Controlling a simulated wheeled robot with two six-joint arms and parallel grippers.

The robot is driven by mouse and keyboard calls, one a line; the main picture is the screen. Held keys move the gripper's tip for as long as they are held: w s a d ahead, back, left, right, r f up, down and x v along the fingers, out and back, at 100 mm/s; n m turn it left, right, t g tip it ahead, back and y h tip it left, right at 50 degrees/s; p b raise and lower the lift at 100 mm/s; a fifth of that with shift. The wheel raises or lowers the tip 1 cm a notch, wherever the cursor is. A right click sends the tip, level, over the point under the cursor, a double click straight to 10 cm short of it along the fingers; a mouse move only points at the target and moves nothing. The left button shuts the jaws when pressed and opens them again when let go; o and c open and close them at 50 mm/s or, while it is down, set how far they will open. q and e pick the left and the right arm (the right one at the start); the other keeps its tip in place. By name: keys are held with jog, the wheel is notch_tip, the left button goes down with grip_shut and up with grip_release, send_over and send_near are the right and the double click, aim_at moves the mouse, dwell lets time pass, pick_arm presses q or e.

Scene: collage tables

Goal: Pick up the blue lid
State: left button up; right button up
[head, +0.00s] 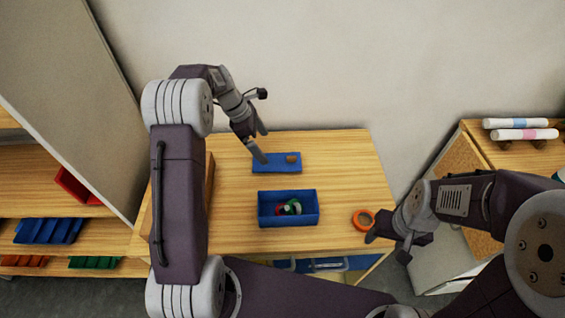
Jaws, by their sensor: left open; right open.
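The blue lid (277,167) lies flat on the wooden table, behind a blue box. A small brown piece (292,159) sits on its right part, perhaps a knob. My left gripper (262,147) is open, with its fingers pointing down at the lid's left back edge. One fingertip overlaps the lid in the picture; I cannot tell whether it touches. My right gripper (387,249) is open and empty at the table's right front edge, away from the lid.
The open blue box (288,221) holds a green and white roll and something red. An orange tape ring (362,218) lies near my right gripper. The table (345,165) is clear right of the lid. A shelf with bins (48,231) stands left; paper rolls (515,123) lie right.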

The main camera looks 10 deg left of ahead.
aim_at(276, 162)
pick_arm(q)
jog(key=x, duration=0.3)
jog(key=shift+w+d+f, duration=0.15)
jog(key=shift+f, duration=0.2)
jog(key=shift+w+f, duration=0.1)
jog(key=shift+f, duration=0.05)
jog(key=shift+d+f, duration=0.2)
jog(key=shift+f, duration=0.15)
jog(key=x, duration=0.3)
jog(key=shift+d+f, duration=0.2)
jog(key=shift+f, duration=0.15)
jog(key=shift+w+f, duration=0.1)
jog(key=shift+f, duration=0.15)
jog(key=shift+r, duration=0.1)
jog(key=c, duration=1.4)
